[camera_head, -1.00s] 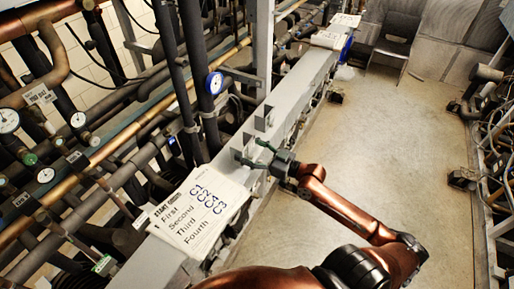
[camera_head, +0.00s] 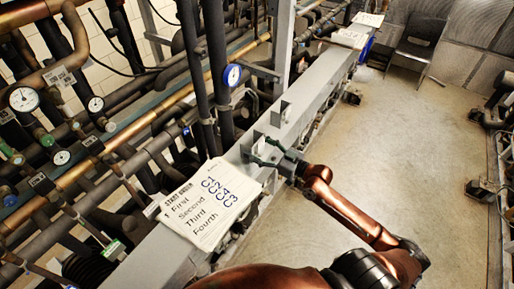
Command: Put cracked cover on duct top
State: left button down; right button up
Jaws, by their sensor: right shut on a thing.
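The duct (camera_head: 318,87) is a long pale grey box section running from the bottom left to the upper right. I cannot tell whether the plate touches the duct. Another upright grey piece (camera_head: 285,111) stands farther along the duct. My left gripper is out of view.
Paper sheets with a start order list (camera_head: 203,205) lie on the near duct. A grey post (camera_head: 281,45), dark pipes and a blue-rimmed gauge (camera_head: 233,75) stand on the left. Open floor (camera_head: 410,150) lies to the right, with a chair (camera_head: 415,50) at the back.

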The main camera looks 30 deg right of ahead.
jog(key=shift+f, duration=0.1)
jog(key=o, duration=1.2)
jog(key=v, duration=1.2)
jog(key=shift+f, duration=0.1)
